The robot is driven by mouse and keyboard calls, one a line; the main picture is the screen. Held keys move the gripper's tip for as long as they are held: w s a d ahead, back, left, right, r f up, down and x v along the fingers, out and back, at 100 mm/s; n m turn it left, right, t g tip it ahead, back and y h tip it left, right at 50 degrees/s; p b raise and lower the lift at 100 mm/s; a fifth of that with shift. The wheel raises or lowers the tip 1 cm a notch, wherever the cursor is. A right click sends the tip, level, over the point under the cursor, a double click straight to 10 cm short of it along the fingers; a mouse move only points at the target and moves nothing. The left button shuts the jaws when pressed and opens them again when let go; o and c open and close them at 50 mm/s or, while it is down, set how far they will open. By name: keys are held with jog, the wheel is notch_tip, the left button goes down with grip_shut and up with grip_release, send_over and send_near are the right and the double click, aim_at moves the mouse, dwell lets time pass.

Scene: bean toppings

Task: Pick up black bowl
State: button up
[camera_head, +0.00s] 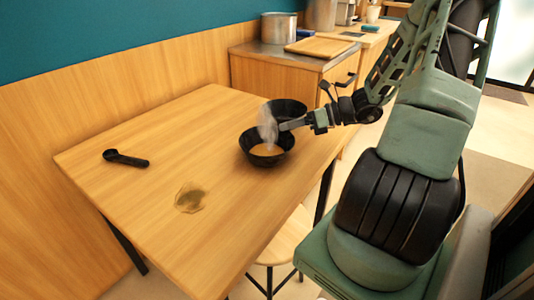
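A black bowl (250,152) stands upright on the wooden table, with something tan or orange inside it. My gripper (285,125) reaches in from the right, above the rear edge of the front bowl and in front of the rear bowl. A blurry, whitish translucent object (267,125) is at my fingertips, over the front bowl. I cannot tell if my fingers hold it or whether they touch either bowl; the finger gap is too small to read.
A black scoop (126,158) lies on the left of the wooden table (150,205). A stool (285,244) stands below. A counter with a metal pot (278,28) and wooden board (320,47) is behind.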

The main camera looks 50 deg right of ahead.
aim_at(266, 130)
jog(key=b+x, duration=0.1)
jog(key=x, duration=0.3)
jog(key=shift+w+a+r, duration=0.1)
jog(key=shift+w+a, duration=0.1)
jog(key=shift+a, duration=0.15)
grip_shut()
jog(key=shift+r, duration=0.1)
